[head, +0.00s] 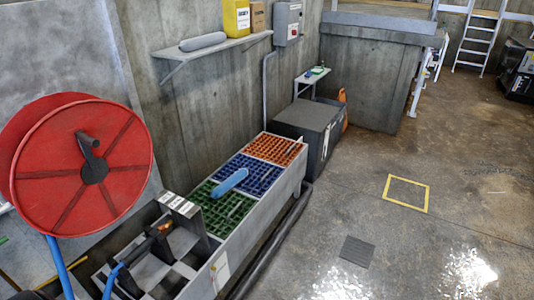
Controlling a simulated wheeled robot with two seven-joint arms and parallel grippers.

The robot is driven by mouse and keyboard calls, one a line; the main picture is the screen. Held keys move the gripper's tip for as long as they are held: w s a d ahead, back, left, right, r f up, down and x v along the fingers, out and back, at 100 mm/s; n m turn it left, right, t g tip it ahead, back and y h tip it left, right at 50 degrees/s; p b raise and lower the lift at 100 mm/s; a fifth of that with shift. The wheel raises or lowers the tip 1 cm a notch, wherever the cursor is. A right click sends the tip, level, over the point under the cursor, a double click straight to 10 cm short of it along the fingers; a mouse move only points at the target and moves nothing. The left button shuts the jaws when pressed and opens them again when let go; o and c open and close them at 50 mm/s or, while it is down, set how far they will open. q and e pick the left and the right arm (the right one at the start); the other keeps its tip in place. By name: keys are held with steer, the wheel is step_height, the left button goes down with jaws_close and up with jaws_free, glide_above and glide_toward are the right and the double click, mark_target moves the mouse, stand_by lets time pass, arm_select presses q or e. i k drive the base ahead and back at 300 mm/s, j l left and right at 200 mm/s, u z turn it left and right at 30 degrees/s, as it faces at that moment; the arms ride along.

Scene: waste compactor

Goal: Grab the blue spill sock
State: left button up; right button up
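The blue spill sock (230,181) is a short, light blue, rounded roll. It lies slantwise on top of the long grey trough (262,213), across the border of the green grating (207,221) and the blue grating (262,178). Nothing covers it. Neither of my grippers shows in the head view, so nothing is seen holding or touching the sock.
A red hose reel (122,188) with a blue hose (60,268) stands at the left. A wall shelf (228,46) carries a grey roll (203,41) and a yellow container (236,18). A dark box (309,129) stands beyond the trough. The floor at right is mostly clear.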

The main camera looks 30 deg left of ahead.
mark_target(222, 189)
steer(key=i+u, duration=0.15)
steer(key=i, duration=0.25)
steer(key=i+l+u, duration=0.15)
steer(key=i, duration=0.3)
steer(key=i+l+u, duration=0.15)
steer(key=i, duration=0.25)
steer(key=i+l+u, duration=0.2)
steer(key=i, duration=0.2)
